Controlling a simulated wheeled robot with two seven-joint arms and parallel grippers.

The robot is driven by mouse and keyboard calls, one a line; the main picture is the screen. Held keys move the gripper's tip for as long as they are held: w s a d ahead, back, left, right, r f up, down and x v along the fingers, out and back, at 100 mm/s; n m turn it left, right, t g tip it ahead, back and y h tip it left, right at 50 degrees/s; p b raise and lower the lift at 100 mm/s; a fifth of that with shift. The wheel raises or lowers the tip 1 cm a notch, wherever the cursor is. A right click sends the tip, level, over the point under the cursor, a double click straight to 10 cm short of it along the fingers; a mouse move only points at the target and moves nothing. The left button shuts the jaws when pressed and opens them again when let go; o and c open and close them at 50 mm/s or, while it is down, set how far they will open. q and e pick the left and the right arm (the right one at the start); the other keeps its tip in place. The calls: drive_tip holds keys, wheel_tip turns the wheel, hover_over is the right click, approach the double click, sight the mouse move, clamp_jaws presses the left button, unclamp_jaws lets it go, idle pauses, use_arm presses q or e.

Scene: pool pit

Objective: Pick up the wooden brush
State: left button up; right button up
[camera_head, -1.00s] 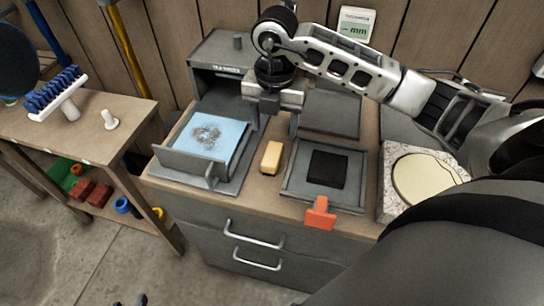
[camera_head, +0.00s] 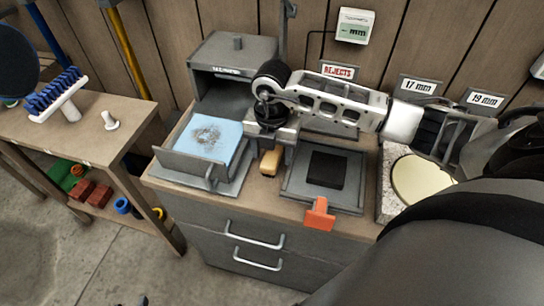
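The wooden brush (camera_head: 270,162) looks like a small tan block. It lies on the bench top between the blue-topped tray and the dark square frame. My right gripper (camera_head: 272,154) is over it, pointing down, with its fingers apart on either side of the brush. The gripper's body hides the brush's far end. I cannot tell whether the fingers touch it. My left gripper is not in view.
A tray with a blue sheet and grey grit (camera_head: 210,133) stands close left of the gripper. A frame with a black pad (camera_head: 326,169) and an orange handle (camera_head: 319,213) is close right. A blue-bristled brush (camera_head: 58,95) lies on the left table.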

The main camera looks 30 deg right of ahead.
drive_tip(key=c, duration=0.9)
drive_tip(key=shift+r, duration=0.15)
